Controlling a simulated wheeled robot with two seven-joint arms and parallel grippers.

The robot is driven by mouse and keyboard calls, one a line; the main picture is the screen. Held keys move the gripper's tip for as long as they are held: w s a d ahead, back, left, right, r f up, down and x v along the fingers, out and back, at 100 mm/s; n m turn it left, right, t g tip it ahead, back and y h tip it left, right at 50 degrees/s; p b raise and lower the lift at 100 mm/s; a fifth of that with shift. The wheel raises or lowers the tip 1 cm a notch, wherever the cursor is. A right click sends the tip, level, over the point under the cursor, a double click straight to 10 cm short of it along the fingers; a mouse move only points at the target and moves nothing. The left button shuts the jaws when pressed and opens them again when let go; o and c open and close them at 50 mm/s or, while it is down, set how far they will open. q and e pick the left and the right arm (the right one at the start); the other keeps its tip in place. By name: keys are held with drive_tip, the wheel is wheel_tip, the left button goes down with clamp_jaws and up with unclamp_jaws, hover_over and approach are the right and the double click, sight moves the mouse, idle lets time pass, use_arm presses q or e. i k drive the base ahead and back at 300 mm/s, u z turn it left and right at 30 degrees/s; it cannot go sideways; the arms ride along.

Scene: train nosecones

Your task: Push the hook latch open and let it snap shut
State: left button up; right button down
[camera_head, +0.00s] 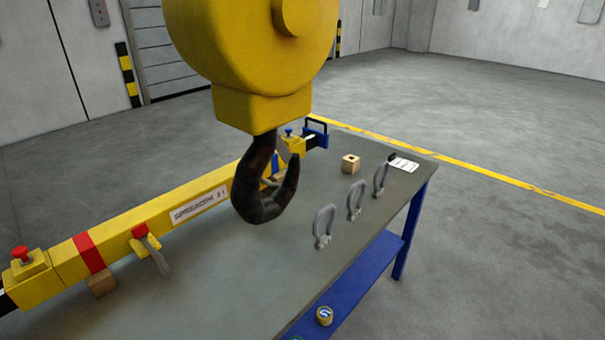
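A dark crane hook (262,205) hangs below a large yellow hook block (262,105) in the upper middle of the head view. Neither of my grippers shows in this view.
A yellow beam (140,218) with red knobs lies along the left of the grey-topped table (250,275). Several shackles (324,226), a wooden block (351,164) and a white card (404,164) are on the right side. A round tin (324,316) sits on the blue lower shelf.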

sight(282, 149)
drive_tip(key=u, duration=4)
drive_tip(key=k, duration=1.55)
drive_tip(key=z, duration=1.45)
